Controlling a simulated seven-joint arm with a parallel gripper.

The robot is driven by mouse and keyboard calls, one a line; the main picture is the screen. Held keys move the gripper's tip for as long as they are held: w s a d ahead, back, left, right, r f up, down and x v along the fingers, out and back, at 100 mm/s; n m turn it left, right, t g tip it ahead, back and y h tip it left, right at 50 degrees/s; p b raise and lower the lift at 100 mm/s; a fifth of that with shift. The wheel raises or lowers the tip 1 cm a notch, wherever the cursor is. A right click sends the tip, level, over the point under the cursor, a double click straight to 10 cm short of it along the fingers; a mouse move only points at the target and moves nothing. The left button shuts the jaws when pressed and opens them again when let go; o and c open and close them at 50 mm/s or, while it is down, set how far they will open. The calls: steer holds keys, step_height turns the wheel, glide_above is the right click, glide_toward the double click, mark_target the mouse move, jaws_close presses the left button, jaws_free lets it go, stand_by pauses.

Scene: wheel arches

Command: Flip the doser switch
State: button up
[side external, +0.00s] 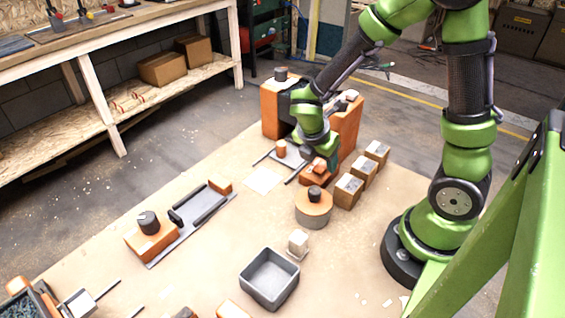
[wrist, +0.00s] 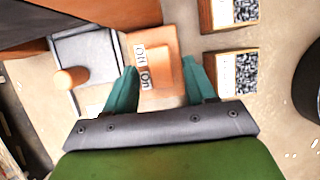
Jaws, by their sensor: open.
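I cannot tell whether the fingers touch the block.
A tall orange machine (side external: 345,122) stands close behind my gripper. Brown boxes with patterned labels (side external: 362,170) stand to the right. A round orange-topped unit (side external: 313,205) is in front. A small orange cylinder (wrist: 70,78) is left of the block. A grey bin (side external: 269,279) stands nearer the camera.

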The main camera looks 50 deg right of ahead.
steer(key=shift+d+f, duration=0.2)
steer(key=shift+f, duration=0.3)
jaws_close()
steer(key=shift+d+r+y, duration=0.1)
steer(key=shift+d+y, duration=0.2)
steer(key=shift+y, duration=0.6)
steer(key=shift+d+y, duration=0.15)
steer(key=shift+y, duration=0.75)
jaws_free()
steer(key=shift+r, duration=0.1)
